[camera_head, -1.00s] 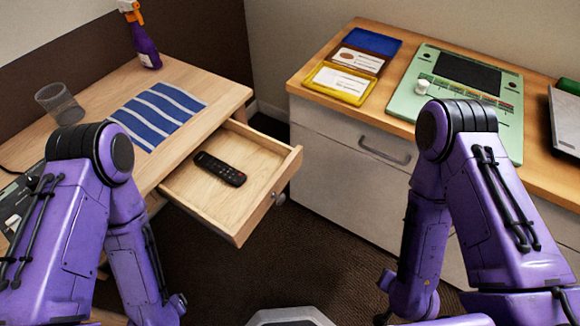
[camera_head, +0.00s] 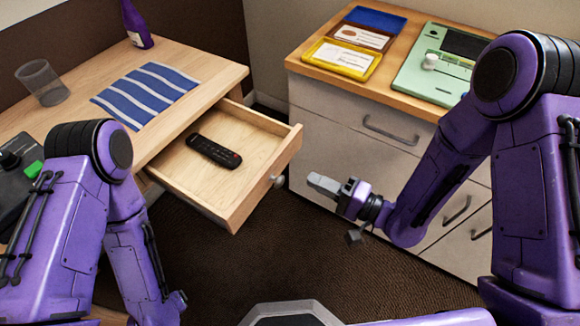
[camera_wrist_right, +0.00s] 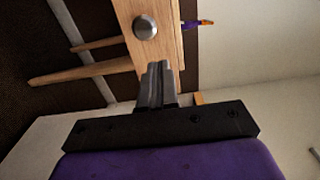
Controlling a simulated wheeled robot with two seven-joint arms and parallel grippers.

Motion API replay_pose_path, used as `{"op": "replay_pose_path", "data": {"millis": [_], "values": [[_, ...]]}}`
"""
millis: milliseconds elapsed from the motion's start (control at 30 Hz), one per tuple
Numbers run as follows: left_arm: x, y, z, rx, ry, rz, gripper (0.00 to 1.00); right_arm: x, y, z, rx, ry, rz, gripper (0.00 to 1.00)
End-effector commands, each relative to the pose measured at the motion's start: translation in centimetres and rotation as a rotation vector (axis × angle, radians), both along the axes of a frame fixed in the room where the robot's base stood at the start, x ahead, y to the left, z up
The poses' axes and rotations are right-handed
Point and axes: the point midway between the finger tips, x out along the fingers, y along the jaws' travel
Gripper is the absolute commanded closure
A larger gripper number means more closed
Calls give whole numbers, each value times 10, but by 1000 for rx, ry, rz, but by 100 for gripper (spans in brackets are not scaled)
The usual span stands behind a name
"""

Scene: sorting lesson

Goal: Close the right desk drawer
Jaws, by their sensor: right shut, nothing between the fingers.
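The right desk drawer (camera_head: 228,175) is pulled out of the wooden desk (camera_head: 195,92), with a black remote control (camera_head: 214,151) lying inside. Its round metal knob (camera_head: 277,182) is on the front panel, and it also shows in the right wrist view (camera_wrist_right: 144,27). My right gripper (camera_head: 312,181) is shut and empty. It is a short way to the right of the knob, apart from the drawer front in the head view. In the right wrist view the shut fingers (camera_wrist_right: 156,75) point toward the drawer front, below the knob.
A cabinet (camera_head: 345,150) with closed drawers stands at the right, bearing coloured trays (camera_head: 342,60) and a green device (camera_head: 425,82). The desk top holds a glass (camera_head: 42,83), a striped cloth (camera_head: 145,95) and a purple bottle (camera_head: 137,28). Dark floor is free before the drawer.

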Motion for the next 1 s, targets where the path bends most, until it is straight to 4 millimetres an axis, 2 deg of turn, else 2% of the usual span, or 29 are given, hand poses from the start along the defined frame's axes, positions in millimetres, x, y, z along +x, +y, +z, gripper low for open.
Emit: {"op": "replay_pose_path", "data": {"millis": [200,400,1000], "values": [[0,0,5,0,0,0,26,26,38,1,-3,-2,4,100],[0,0,6,0,0,0,26,42,59,0,-1,0,1,100],[0,0,8,0,0,0,26,49,63,0,0,0,-11,100]]}}
